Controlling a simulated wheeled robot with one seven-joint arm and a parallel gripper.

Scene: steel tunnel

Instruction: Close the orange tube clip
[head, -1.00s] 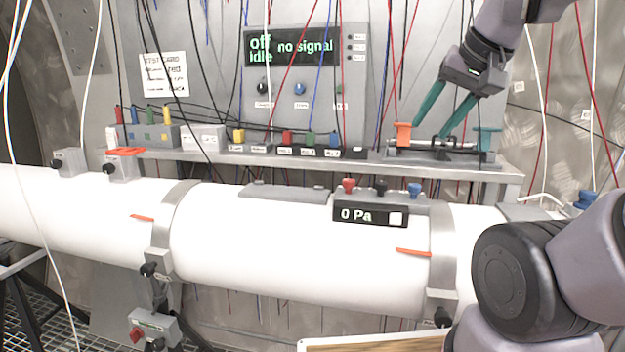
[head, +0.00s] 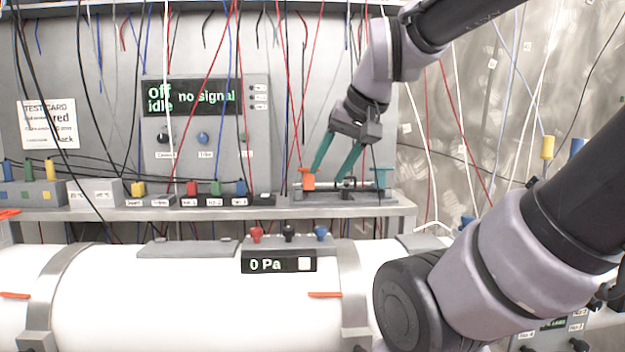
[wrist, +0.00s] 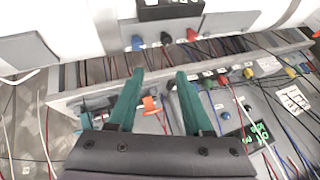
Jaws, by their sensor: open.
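The orange tube clip (head: 308,181) stands at the left end of a small grey holder (head: 345,196) on the shelf. A thin clear tube (head: 347,184) lies across the holder, and a teal clip (head: 381,178) stands at its right end. My gripper (head: 330,176) is above the holder, open, with teal fingers pointing down just right of the orange clip. I cannot tell whether a finger touches it. In the wrist view the orange clip (wrist: 150,105) shows between the two spread fingers of my gripper (wrist: 160,72). Nothing is held.
A display panel (head: 205,108) reading "Off idle, no signal" stands behind the shelf (head: 215,212). Plug blocks line the shelf to the left. Hanging wires cross near my arm. A white pipe (head: 190,300) with a "0 Pa" gauge (head: 279,262) runs below.

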